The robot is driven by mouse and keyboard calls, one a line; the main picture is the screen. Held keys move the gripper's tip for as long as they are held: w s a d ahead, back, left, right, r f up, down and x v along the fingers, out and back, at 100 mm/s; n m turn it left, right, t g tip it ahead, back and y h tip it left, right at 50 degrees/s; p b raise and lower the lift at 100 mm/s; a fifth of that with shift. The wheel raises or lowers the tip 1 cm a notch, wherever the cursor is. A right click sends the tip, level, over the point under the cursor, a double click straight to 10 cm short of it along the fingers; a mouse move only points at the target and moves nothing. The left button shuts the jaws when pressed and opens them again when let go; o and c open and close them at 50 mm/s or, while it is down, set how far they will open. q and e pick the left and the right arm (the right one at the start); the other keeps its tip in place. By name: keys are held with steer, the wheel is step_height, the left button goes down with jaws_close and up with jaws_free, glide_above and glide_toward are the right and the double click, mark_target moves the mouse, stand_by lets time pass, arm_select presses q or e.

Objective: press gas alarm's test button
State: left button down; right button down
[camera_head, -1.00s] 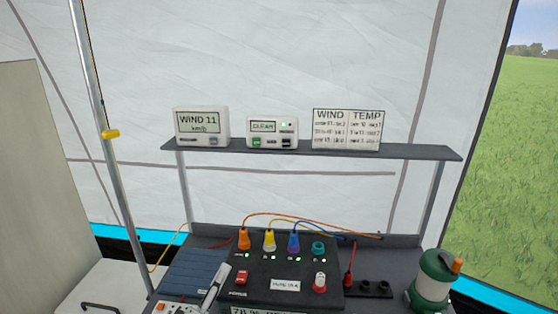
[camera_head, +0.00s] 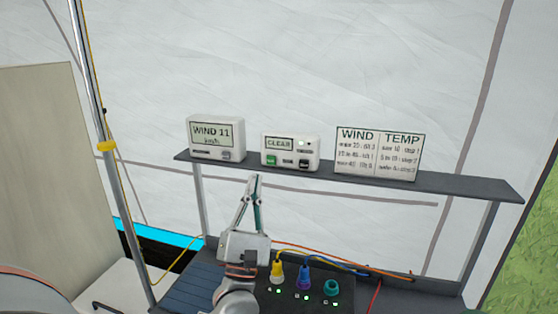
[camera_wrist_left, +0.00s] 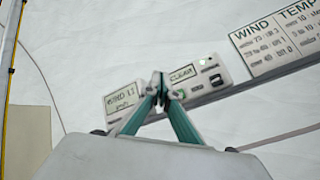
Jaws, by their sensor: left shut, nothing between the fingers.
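The gas alarm is most likely the white box (camera_head: 291,152) with a screen reading CLEAR, in the middle of the shelf. My left gripper (camera_head: 254,180) is shut and empty, pointing up, below and left of this box in the head view. My right gripper is not in view.
The dark shelf (camera_head: 460,185) also holds a WIND 11 display (camera_head: 215,138) on the left and a WIND/TEMP card (camera_head: 379,153) on the right. Below stand coloured plugs (camera_head: 304,277) with cables. A pole (camera_head: 108,150) rises at left.

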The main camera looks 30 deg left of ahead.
mark_target(271, 160)
arm_select(q)
steer(key=shift+h, duration=0.3)
steer(key=w, duration=0.2)
steer(key=w+a+b, duration=0.1)
steer(key=w, duration=0.2)
steer(key=w+a+b, duration=0.1)
steer(key=w, duration=0.2)
steer(key=shift+w, duration=0.25)
stand_by(0.9)
stand_by(0.4)
steer(key=shift+w+a+b, duration=0.15)
steer(key=shift+w+b, duration=0.15)
steer(key=shift+w, duration=0.1)
